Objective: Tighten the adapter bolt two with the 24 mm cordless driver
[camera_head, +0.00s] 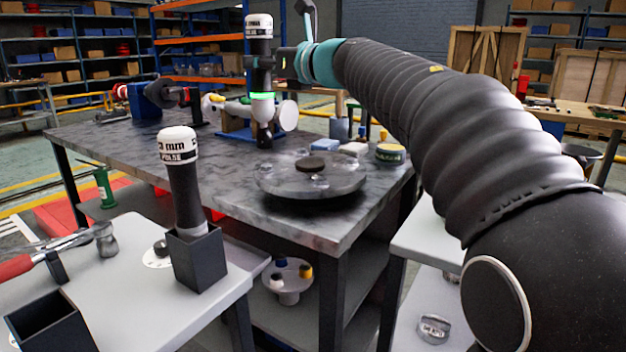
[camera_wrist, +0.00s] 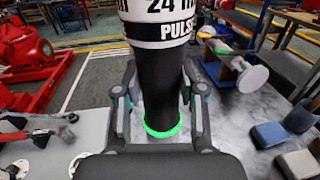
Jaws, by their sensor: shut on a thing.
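My gripper (camera_head: 272,62) is shut around the black body of the 24 mm cordless driver (camera_head: 260,27). In the wrist view the fingers (camera_wrist: 160,92) grip both sides of the driver (camera_wrist: 155,65), whose white band reads "24" and "PULSE". The driver is upright, with a green ring glowing near its lower end. Its nose is down beside a white and grey pipe-like assembly (camera_head: 286,116) on a blue base on the dark table. I cannot tell whether the nose touches a bolt. Adapter bolt two cannot be made out.
A second driver (camera_head: 183,180) stands in a black holder on the light side table (camera_head: 150,318). A round grey disc (camera_head: 330,184) lies on the dark table (camera_head: 130,150), with small blocks and a yellow-topped round tin (camera_head: 390,153) behind it.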

